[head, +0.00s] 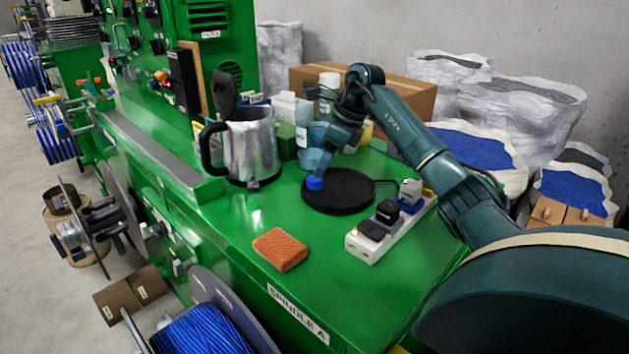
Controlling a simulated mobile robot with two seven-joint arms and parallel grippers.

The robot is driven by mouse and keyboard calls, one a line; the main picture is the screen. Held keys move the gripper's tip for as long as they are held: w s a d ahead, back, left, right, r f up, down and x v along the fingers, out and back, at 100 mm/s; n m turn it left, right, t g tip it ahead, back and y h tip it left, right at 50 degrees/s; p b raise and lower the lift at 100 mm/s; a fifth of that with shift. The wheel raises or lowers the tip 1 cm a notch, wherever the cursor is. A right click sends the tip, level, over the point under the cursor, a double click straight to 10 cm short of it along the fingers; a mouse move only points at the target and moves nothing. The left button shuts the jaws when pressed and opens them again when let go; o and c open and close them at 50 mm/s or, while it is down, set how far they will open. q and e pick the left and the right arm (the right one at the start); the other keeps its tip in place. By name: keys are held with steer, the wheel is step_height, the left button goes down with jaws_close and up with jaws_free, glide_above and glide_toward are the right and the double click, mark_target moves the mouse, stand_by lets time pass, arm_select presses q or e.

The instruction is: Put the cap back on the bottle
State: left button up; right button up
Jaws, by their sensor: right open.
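My right gripper (318,172) reaches in from the right and points down over a round black plate (353,191). It is open. A small blue piece (314,184), which looks like the cap, is at its fingertips at the plate's left edge. I cannot tell whether the fingers touch it. Behind the gripper stands a group of small containers, including a pale blue one (309,158). A white-topped bottle (329,82) stands at the back, partly hidden by my arm. I cannot tell which container is the uncapped bottle. My left gripper is out of view.
A metal kettle (250,143) with a black handle and raised lid stands left of the plate. A white power strip (366,246) with plugs lies right of it. An orange sponge (280,249) lies in front. The green surface (225,235) between them is clear.

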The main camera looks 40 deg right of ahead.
steer(key=x, duration=0.3)
steer(key=p+x, duration=0.1)
steer(key=x, duration=0.1)
steer(key=shift+w+d+f, duration=0.1)
steer(key=shift+w+d, duration=0.1)
steer(key=shift+d, duration=0.15)
steer(key=shift+c, duration=0.3)
steer(key=c, duration=1.1)
steer(key=shift+o, duration=0.2)
step_height(320, 180, up, 10)
